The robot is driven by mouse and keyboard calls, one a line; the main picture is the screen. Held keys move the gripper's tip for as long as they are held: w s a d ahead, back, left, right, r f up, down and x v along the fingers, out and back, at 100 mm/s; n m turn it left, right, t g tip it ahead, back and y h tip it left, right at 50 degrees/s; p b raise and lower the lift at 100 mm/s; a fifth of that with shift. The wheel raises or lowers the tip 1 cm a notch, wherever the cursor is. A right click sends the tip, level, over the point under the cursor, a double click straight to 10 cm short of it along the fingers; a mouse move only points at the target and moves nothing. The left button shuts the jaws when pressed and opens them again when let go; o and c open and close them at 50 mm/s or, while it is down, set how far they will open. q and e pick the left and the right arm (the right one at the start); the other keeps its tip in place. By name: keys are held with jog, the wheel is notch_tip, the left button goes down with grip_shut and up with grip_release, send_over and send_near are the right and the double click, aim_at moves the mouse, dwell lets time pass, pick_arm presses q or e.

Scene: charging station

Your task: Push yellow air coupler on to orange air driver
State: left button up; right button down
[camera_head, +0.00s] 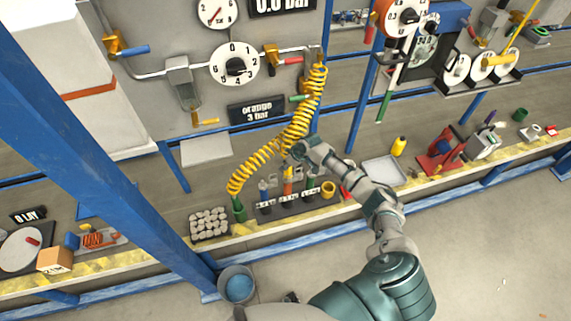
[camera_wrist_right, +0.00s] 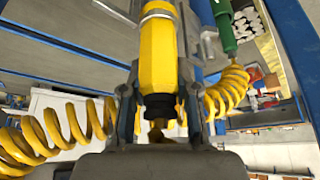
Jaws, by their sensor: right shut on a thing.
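My right gripper (camera_head: 293,156) is above the tool rack on the bench. In the right wrist view its two fingers (camera_wrist_right: 160,110) are shut on a yellow cylinder with a black end, the yellow air coupler (camera_wrist_right: 160,52). In the head view the coupler is mostly hidden by the hand. A small orange tool, seemingly the orange air driver (camera_head: 287,173), stands in the rack just below the gripper. I cannot tell whether coupler and driver touch. My left gripper is not in view.
A coiled yellow hose (camera_head: 262,152) passes beside the gripper, down to a green fitting (camera_head: 239,209). It also loops on both sides in the wrist view. The tool rack (camera_head: 312,206) stands between a tray of grey pieces (camera_head: 209,223) and a pale tray (camera_head: 384,171).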

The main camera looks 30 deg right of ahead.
jog(key=shift+f, duration=0.25)
jog(key=c, duration=0.8)
grip_release()
jog(key=shift+r, duration=0.1)
jog(key=shift+s+d+r, duration=0.1)
jog(key=shift+r, duration=0.1)
jog(key=v, duration=1.1)
jog(key=shift+s+d+r, duration=0.1)
jog(key=shift+r, duration=0.05)
